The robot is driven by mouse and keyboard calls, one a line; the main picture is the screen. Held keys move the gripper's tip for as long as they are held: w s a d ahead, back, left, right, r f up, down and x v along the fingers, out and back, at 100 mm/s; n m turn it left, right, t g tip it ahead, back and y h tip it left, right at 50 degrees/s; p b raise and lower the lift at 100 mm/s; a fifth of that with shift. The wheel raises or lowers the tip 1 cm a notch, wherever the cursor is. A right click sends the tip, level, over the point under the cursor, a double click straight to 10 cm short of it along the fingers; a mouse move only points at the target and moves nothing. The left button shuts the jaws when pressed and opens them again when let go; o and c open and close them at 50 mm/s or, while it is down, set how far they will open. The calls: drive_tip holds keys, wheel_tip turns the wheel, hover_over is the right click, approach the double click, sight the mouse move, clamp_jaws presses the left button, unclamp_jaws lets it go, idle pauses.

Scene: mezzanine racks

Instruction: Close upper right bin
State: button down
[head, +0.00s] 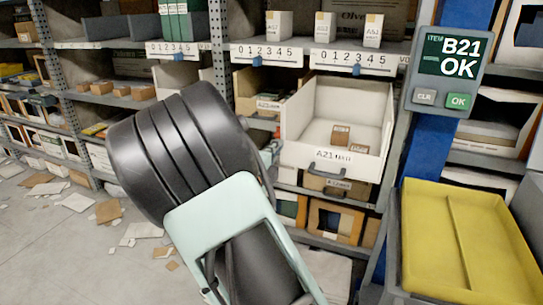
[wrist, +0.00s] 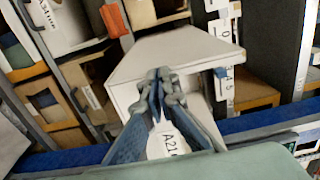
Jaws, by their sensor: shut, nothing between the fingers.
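The upper right bin (head: 337,160), a white bin labelled A21, is pulled out from its shelf in the head view, with small brown boxes (head: 341,134) inside. A dark handle (head: 328,182) is on its front. In the wrist view white bin walls (wrist: 165,52) and an A21 label (wrist: 168,140) show behind the fingers. My gripper (wrist: 162,80) is shut and empty in front of the bin. In the head view my arm hides most of the gripper; a bit of it shows at the bin's left side. I cannot tell whether it touches the bin.
A neighbouring bin (head: 268,100) sits left of the open one. A display reading "B21 OK" (head: 448,72) is on a blue post at right. A yellow tray (head: 465,240) stands at lower right. Papers and cardboard (head: 108,211) litter the floor at left.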

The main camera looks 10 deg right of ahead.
drive_tip(key=shift+w+d, duration=0.2)
drive_tip(key=shift+w, duration=0.05)
